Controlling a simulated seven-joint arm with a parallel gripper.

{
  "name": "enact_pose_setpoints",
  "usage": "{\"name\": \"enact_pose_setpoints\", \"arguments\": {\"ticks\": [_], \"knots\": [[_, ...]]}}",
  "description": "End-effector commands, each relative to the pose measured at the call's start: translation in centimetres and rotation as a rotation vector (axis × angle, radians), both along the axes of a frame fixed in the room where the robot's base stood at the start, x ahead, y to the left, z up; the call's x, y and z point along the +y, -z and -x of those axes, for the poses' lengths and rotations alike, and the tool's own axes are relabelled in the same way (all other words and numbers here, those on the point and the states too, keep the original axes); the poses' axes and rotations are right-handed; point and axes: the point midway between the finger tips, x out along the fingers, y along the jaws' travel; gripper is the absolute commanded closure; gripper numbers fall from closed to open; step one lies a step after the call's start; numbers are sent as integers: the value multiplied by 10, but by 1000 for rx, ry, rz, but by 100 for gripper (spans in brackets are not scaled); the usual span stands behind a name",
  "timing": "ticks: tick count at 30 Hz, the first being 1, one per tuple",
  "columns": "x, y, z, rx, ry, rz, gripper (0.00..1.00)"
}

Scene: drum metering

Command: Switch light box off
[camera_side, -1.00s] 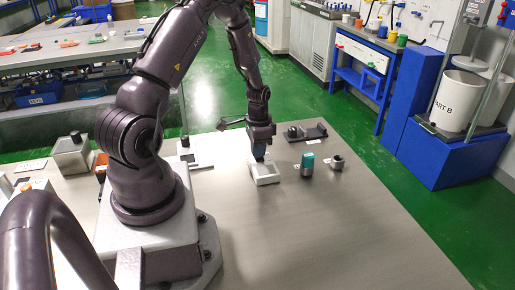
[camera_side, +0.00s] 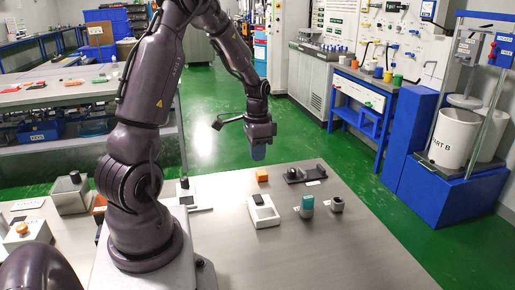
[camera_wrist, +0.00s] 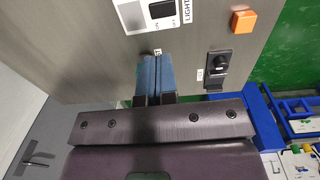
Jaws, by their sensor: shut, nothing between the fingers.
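The light box is a small white-grey box (camera_side: 263,211) with a black switch on top, standing on the table right of my arm's base. In the wrist view, part of the light box (camera_wrist: 140,17) shows at the top edge, with OFF and LIGHT lettering beside its black switch. Which way the switch is tipped I cannot tell. My gripper (camera_side: 258,153) is raised above the table, clear of the box. Its blue fingers (camera_wrist: 155,66) are shut together and empty, pointing toward the box's side in the wrist view.
An orange block (camera_side: 261,175) sits behind the light box. A black device with a knob (camera_side: 305,174) stands to the right, also seen in the wrist view (camera_wrist: 218,66). A teal-topped item (camera_side: 307,206) and a small grey item (camera_side: 337,204) stand right of the box.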

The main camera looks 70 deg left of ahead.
Motion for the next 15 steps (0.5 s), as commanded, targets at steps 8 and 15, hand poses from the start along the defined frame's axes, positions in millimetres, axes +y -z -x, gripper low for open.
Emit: {"name": "enact_pose_setpoints", "arguments": {"ticks": [8, 15], "knots": [[0, -14, 0, 0, 0, 0, 100], [-1, -13, -1, 0, 1, 1, 100]]}}
